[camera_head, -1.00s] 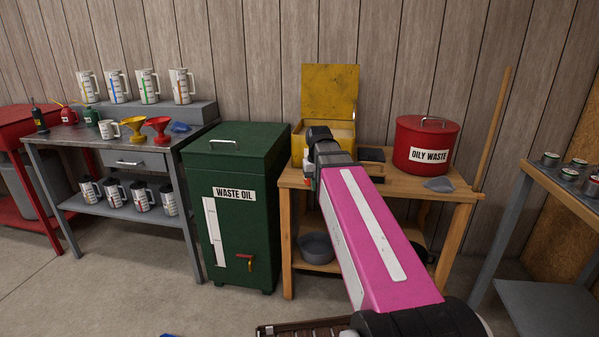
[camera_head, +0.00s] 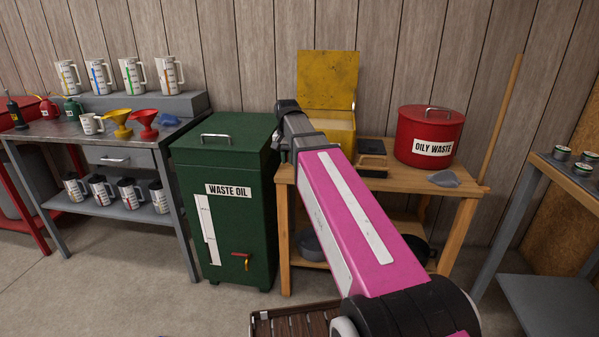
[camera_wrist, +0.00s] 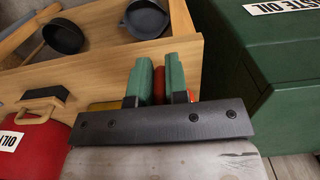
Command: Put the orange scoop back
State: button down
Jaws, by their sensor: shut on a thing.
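In the wrist view, my gripper (camera_wrist: 159,75) has its two green fingers closed on a narrow orange-red piece (camera_wrist: 159,88), which fits the orange scoop. Only this sliver shows; the rest of the scoop is hidden by the fingers and the dark bar of the gripper. In the head view, my pink arm reaches toward the left front of the yellow box (camera_head: 344,133), whose lid (camera_head: 327,80) stands open. There, my fingers and the scoop are hidden or too small to make out.
The wooden bench (camera_head: 452,188) carries the red oily waste can (camera_head: 433,127), a black tray (camera_head: 371,160) and a grey scoop-like piece (camera_head: 445,179). The green waste oil cabinet (camera_head: 222,225) stands close on the left. Grey pans (camera_head: 312,245) sit on the lower shelf.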

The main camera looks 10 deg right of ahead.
jog(key=w+d+f, duration=0.2)
jog(key=d, duration=0.1)
jog(key=w+d+f, duration=0.1)
jog(key=shift+w+d+f, duration=0.15)
jog(key=shift+d+f, duration=0.1)
jog(key=shift+d, duration=0.1)
jog(key=shift+f, duration=2.05)
jog(key=shift+f, duration=0.1)
jog(key=c, duration=1.1)
grip_release()
notch_tip(320, 180, up, 12)
jog(key=s+f+n, duration=0.1)
jog(key=s+f, duration=0.5)
jog(key=f, duration=0.4)
jog(key=s+d+f+n, duration=0.1)
jog(key=s+f, duration=0.6)
jog(key=f, duration=0.4)
jog(key=s+d+f+n, duration=0.1)
jog(key=s+f, duration=0.5)
jog(key=f, duration=0.5)
jog(key=shift+s+d+n, duration=0.15)
jog(key=shift+s+n, duration=0.15)
jog(key=shift+s, duration=0.1)
